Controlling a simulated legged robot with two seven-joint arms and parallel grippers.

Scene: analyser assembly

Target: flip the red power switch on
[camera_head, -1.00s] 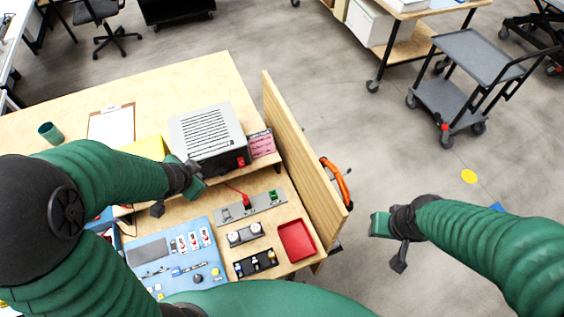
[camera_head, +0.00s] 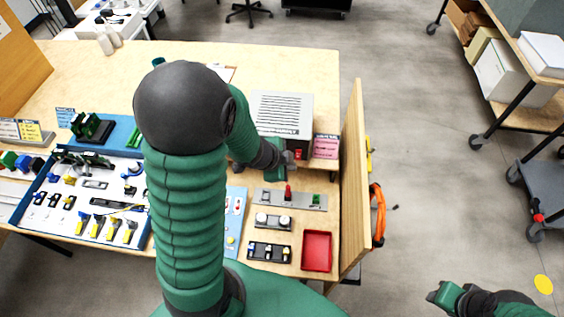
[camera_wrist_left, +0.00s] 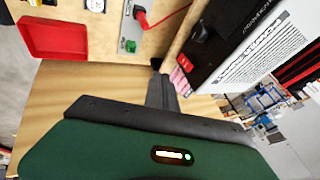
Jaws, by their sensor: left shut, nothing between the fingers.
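The red power switch (camera_wrist_left: 185,62) is on the dark front face of the grey analyser box (camera_head: 283,112), which also shows in the left wrist view (camera_wrist_left: 262,45). In the head view the red switch (camera_head: 298,154) shows at the box's lower right front. My left gripper (camera_head: 288,166) is in front of the box, close to the switch. In the left wrist view its dark fingers (camera_wrist_left: 160,82) are shut and empty, with the tips a little left of the switch. I cannot tell the switch's position. My right gripper (camera_head: 447,296) is low at the right, far from the box; its fingers are unclear.
A pink label card (camera_head: 326,146) stands right of the box. A wooden side panel (camera_head: 352,180) bounds the bench at right. Below are a grey connector strip (camera_head: 265,198) with a red plug, a small-parts rack (camera_head: 269,252) and a red tray (camera_head: 317,251).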

